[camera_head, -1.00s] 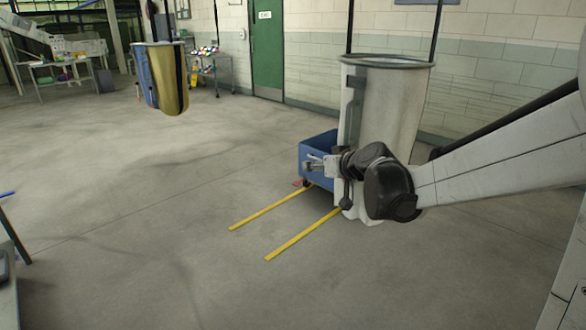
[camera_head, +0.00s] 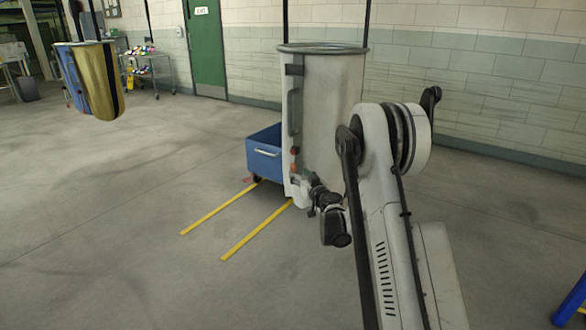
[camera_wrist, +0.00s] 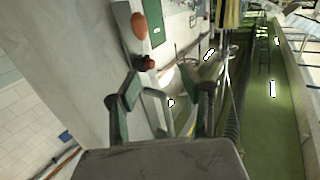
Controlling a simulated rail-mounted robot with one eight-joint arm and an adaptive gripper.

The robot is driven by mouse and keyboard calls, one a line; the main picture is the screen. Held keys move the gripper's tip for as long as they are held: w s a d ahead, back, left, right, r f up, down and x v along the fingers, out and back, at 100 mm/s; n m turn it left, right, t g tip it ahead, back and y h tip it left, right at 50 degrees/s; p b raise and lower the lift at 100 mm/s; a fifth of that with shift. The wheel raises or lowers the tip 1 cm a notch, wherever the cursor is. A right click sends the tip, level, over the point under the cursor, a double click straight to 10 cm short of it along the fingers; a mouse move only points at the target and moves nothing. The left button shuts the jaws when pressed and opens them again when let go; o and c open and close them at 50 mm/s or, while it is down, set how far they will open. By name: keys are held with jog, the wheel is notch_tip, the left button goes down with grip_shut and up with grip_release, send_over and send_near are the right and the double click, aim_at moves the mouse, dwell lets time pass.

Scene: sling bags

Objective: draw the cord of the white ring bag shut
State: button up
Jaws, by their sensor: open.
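The white ring bag (camera_head: 335,120) hangs upright from two dark straps, with a round ring (camera_head: 322,48) at its open mouth. A grey handle runs down its left side. Below it sit a dark red knob (camera_head: 294,151) and an orange piece (camera_head: 292,168). In the wrist view an orange ball (camera_wrist: 139,24) and a dark red knob (camera_wrist: 147,63) show beside the pale bag wall (camera_wrist: 75,60). My gripper (camera_wrist: 166,98) is open, its fingers just below the dark red knob. In the head view it is at the bag's lower left edge. Whether it touches anything is unclear.
A blue cart (camera_head: 263,152) stands behind the bag at left. A yellow and blue bag (camera_head: 92,80) hangs at far left. Yellow lines (camera_head: 255,232) mark the floor. A trolley (camera_head: 148,68) stands by the back wall. Floor at front left is clear.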

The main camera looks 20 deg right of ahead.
aim_at(294, 167)
jog(key=shift+m+h, duration=0.3)
jog(key=shift+h, duration=0.2)
jog(key=w+d+f, duration=0.1)
jog(key=w, duration=0.3)
jog(key=w+d+f+b, duration=0.1)
jog(key=w, duration=0.4)
jog(key=w+d+f+b, duration=0.1)
jog(key=w, duration=0.4)
jog(key=shift+f, duration=0.25)
grip_shut()
